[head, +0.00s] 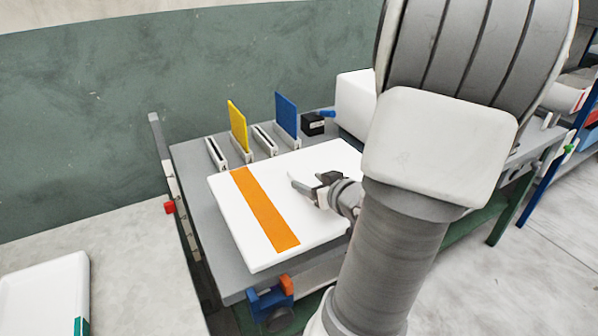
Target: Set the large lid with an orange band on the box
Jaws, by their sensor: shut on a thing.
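The large white lid with an orange band (265,208) is flat and level over the left part of the grey table (190,152). The band runs across its left side. My gripper (306,188) is at the lid's upper face, right of the band, and is shut on the lid. The exact grip point is small and partly hidden by the fingers. My arm covers the lid's right end. A white box-like block (353,97) stands at the table's back, partly behind my arm. I cannot tell what is under the lid.
A yellow panel (237,127) and a blue panel (286,115) stand in slotted holders behind the lid. A small black block (312,124) is beside them. A blue and orange clamp (270,298) is at the front edge. A white piece with a teal band (48,292) is lower left.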

